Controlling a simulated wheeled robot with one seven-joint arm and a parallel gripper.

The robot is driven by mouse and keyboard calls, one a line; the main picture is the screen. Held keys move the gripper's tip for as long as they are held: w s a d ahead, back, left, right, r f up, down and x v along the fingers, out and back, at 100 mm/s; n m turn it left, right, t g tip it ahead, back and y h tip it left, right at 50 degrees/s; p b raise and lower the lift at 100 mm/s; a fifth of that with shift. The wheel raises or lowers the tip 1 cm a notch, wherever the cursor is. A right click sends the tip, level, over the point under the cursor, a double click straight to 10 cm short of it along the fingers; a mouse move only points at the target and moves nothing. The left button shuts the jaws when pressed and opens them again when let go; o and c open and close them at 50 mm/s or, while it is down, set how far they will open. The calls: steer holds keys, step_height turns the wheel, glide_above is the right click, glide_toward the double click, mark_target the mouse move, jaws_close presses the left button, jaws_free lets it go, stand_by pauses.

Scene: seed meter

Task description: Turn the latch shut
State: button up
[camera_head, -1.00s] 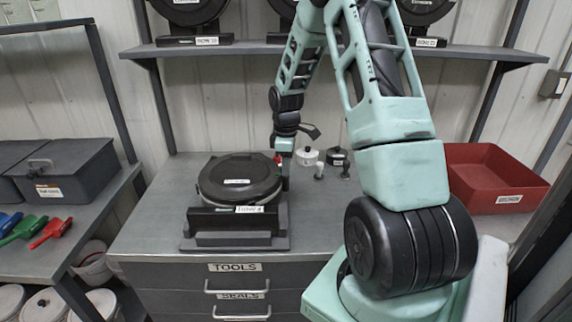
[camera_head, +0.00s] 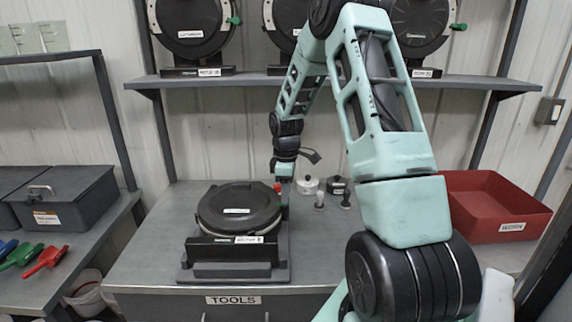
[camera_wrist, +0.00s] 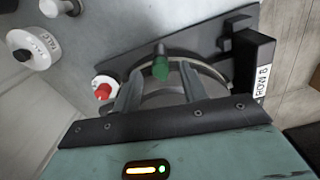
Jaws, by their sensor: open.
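A black round seed meter (camera_head: 238,210) lies on a dark stand on the grey bench; its side with the "ROW 8" label (camera_wrist: 262,84) shows in the wrist view. A green handle (camera_wrist: 160,67), which looks like the latch, stands at the meter's rim. My gripper (camera_wrist: 160,84) is open, with one finger on each side of the green handle in the picture; I cannot tell whether either finger touches it. A red knob (camera_wrist: 102,89) on a white base is just left of the left finger. In the head view my gripper (camera_head: 284,188) is at the meter's right edge.
A red bin (camera_head: 490,215) is at the right. A shelf (camera_head: 240,83) with more meters runs behind.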

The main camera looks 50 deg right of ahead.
step_height(320, 180, up, 16)
steer(key=b, duration=0.2)
stand_by(0.6)
